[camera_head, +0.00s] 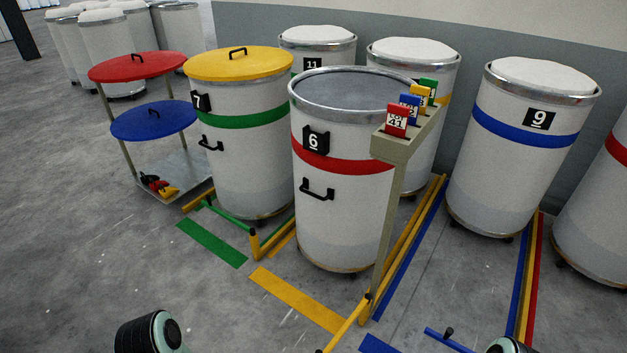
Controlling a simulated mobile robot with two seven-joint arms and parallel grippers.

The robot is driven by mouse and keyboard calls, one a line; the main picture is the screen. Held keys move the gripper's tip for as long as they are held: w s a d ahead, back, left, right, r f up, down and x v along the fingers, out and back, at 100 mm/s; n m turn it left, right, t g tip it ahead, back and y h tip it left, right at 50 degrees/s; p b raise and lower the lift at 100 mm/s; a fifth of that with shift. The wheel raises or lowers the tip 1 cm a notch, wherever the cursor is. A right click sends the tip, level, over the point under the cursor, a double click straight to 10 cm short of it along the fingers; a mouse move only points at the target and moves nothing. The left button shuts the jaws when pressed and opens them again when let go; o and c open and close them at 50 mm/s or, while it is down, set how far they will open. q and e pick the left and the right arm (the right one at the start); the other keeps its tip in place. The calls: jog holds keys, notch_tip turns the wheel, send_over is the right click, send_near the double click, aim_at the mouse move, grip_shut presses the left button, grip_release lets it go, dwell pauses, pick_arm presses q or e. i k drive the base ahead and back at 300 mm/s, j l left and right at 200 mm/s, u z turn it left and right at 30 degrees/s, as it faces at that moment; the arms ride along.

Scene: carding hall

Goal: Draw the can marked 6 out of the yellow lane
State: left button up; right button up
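The can marked 6 (340,222) is white with a red band, a metal rim and a black front handle (317,189). It stands upright, open-topped, with a grey interior. It is in the yellow lane, behind the yellow floor mark (297,299). A yellow bar (346,326) runs from a post at the lane's front right toward the bottom edge, not across the can's front. Neither gripper's fingers show. Dark rounded parts of my arms show at the bottom left and bottom right, well short of the can.
Can 7 (236,160), yellow-lidded, stands close left behind a green bar (229,218). A card stand (404,141) overlaps can 6's right side in view. Can 9 (518,155) is farther right. A lid trolley (187,182) stands left. Floor in front is mostly clear; a blue bar (455,343) lies right.

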aim_at(342, 193)
jog(key=j, duration=0.55)
jog(key=i+j, duration=0.15)
jog(key=j, duration=0.35)
jog(key=i+j, duration=0.15)
jog(key=j, duration=0.2)
jog(key=i+j+z, duration=0.15)
jog(key=j, duration=0.15)
jog(key=i+j, duration=0.15)
jog(key=j, duration=0.2)
jog(key=i+j+z, duration=0.1)
jog(key=i, duration=0.3)
jog(key=i+j+z, duration=0.1)
jog(key=i+j, duration=0.15)
jog(key=i, duration=0.15)
jog(key=i+j+z, duration=0.1)
jog(key=i, duration=0.25)
jog(key=i+l, duration=0.15)
jog(key=i, duration=0.4)
